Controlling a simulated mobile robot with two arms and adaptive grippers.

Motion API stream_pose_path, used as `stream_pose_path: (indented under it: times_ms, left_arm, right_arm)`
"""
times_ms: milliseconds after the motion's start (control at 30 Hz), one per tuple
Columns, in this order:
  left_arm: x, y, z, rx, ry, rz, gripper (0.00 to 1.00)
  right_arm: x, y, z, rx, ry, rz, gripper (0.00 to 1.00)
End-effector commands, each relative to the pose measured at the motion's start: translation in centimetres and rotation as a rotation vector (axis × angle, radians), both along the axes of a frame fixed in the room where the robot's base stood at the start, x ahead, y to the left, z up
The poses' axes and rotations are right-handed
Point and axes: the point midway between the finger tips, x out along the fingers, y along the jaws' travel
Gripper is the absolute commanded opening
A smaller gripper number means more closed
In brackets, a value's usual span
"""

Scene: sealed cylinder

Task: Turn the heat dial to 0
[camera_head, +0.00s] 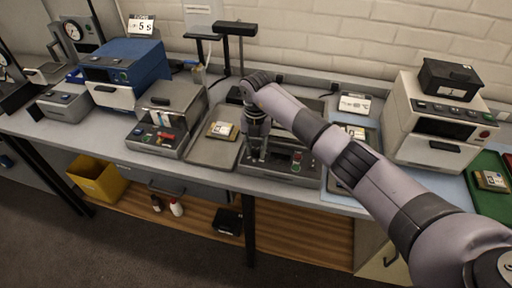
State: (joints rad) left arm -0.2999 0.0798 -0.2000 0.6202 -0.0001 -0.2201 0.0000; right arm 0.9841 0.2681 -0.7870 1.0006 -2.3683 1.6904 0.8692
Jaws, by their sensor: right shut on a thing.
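My right arm reaches in from the lower right to a grey machine (281,179) with a lit control panel at the middle of the bench. My right gripper (255,157) points down at the left part of this machine's front panel. It is shut on what appears to be the heat dial, which the fingers hide. The dial's setting cannot be read. A red and a green button (297,161) show on the panel to the right of the gripper. My left gripper is not in view.
A grey tray (206,152) with a small labelled pack lies left of the machine. Further left stand a grey device with a red switch (165,136) and a blue machine (124,72). A black post (240,55) rises behind. A cream machine (441,120) stands right.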

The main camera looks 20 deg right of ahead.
Motion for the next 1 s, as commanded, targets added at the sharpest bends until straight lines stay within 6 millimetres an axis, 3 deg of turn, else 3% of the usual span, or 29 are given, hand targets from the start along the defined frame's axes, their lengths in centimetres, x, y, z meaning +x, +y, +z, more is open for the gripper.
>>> stream_pose_path:
  times_ms: [367,1000]
  left_arm:
    - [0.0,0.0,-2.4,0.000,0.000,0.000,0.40]
    - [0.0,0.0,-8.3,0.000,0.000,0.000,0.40]
  right_arm:
    - [0.1,-0.2,-0.3,-0.003,-0.003,0.195,0.00]
    - [0.1,-0.1,-0.3,-0.003,-0.002,0.799,0.00]
